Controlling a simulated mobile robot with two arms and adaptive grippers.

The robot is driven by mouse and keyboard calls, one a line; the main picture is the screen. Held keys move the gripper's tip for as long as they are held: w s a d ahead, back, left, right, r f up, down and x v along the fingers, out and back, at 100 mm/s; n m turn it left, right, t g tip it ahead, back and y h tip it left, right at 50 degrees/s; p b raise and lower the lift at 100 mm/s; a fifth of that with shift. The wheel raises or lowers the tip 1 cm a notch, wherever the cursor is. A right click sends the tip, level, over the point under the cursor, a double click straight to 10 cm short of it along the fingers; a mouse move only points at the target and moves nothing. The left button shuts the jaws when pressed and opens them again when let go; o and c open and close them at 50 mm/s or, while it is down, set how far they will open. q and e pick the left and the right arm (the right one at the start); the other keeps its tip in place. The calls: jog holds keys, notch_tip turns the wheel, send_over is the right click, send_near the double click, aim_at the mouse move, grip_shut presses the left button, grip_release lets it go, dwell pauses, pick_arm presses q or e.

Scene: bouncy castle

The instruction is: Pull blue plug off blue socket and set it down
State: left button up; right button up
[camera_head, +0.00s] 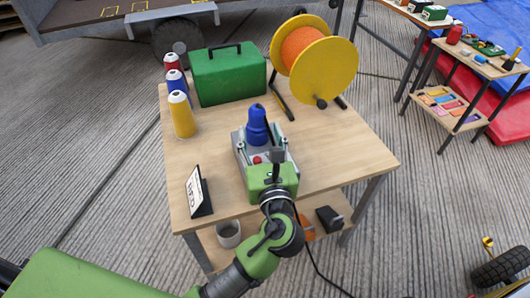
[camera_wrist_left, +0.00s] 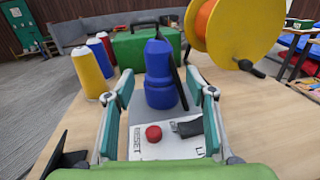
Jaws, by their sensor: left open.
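The blue plug (camera_head: 257,114) stands upright on the blue socket on the grey box (camera_head: 240,151) on the wooden table. In the left wrist view the plug (camera_wrist_left: 158,55) sits atop the wider blue socket (camera_wrist_left: 160,92), beyond a red button (camera_wrist_left: 153,133). My left gripper (camera_head: 262,146) is over the box, on the near side of the plug. In the wrist view the left gripper (camera_wrist_left: 160,98) has its teal fingers spread wide, one to each side of the socket, with nothing held. I cannot tell if the fingertips reach level with the socket. My right gripper is not in view.
A green case (camera_head: 230,78) and a yellow reel (camera_head: 325,65) with orange cable stand behind. Yellow (camera_head: 181,115), blue (camera_head: 177,82) and red (camera_head: 171,63) bottle-like items line the left edge. A small sign (camera_head: 198,192) stands front left. The table's right side is clear.

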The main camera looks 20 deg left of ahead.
aim_at(258, 126)
pick_arm(q)
jog(key=shift+x, duration=2.15)
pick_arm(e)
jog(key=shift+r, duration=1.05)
pick_arm(q)
jog(key=c, duration=1.3)
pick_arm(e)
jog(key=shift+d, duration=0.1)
